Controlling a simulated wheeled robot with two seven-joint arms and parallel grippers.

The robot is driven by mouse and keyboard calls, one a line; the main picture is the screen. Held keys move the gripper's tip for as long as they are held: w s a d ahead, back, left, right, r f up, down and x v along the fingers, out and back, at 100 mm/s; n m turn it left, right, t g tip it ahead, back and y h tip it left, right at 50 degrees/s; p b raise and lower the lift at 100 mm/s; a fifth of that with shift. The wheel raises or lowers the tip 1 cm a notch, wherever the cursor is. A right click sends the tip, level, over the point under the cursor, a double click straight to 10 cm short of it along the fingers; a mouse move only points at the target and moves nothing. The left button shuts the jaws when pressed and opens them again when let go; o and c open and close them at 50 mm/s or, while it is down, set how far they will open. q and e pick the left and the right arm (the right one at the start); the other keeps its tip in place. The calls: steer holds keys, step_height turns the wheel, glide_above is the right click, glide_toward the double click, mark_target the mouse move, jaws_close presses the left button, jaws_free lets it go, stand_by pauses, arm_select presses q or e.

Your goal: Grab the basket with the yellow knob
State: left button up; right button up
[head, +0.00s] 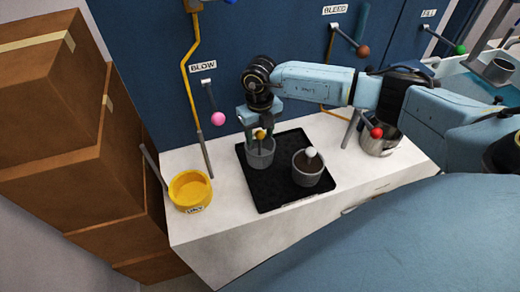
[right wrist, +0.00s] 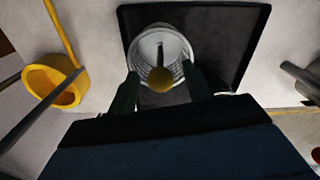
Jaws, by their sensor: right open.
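The basket with the yellow knob (head: 261,155) stands on the left part of a black tray (head: 287,202). It is a grey round basket, and its yellow knob shows in the right wrist view (right wrist: 159,80). My right gripper (head: 260,138) points down over it, with the fingers open on either side of the knob, above the basket's rim. In the right wrist view the fingers (right wrist: 161,88) are apart with the knob between them. A second grey basket with a white knob (head: 308,168) stands to the right on the tray. My left gripper is not in view.
A yellow cup (head: 190,190) labelled DRY stands at the counter's left. A metal pot (head: 380,140) stands at the right near a red-knobbed handle (head: 375,132). A pink-knobbed BLOW lever (head: 217,118) hangs behind. Cardboard boxes (head: 70,150) fill the left side.

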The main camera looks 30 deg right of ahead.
step_height(320, 180, down, 2)
steer(key=shift+r, duration=0.1)
jaws_close()
stand_by(0.5)
